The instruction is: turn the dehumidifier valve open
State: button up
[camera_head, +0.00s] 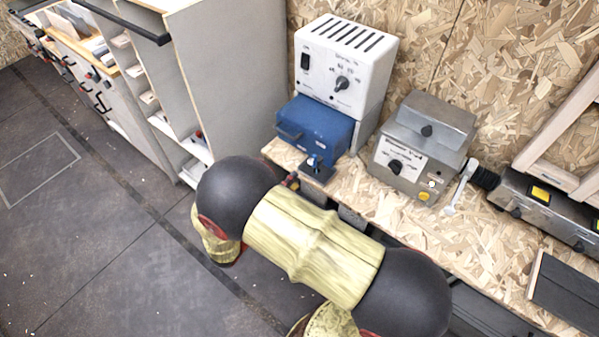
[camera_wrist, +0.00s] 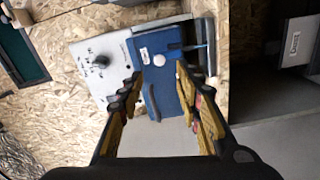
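A white unit with a slotted top (camera_head: 350,50) stands on the bench against the wall, with a black knob (camera_head: 342,83) on its front. A blue box (camera_head: 315,122) with a black handle sits at its lower front. A small fitting (camera_head: 316,162) with a blue top is at the bench edge; I cannot tell for sure which part is the valve. In the wrist view the blue box (camera_wrist: 168,62) lies ahead between the fingers, and the white panel (camera_wrist: 92,72) is to the left. My gripper (camera_wrist: 163,82) is open and empty, apart from the box. In the head view my arm mostly hides it.
A grey metal box (camera_head: 423,145) with a dial stands right of the white unit, beside a light-coloured lever (camera_head: 460,187). A grey cabinet (camera_head: 225,80) borders the bench on the left. The dark floor (camera_head: 90,230) at left is clear.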

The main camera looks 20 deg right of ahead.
jog(key=shift+v, duration=1.6)
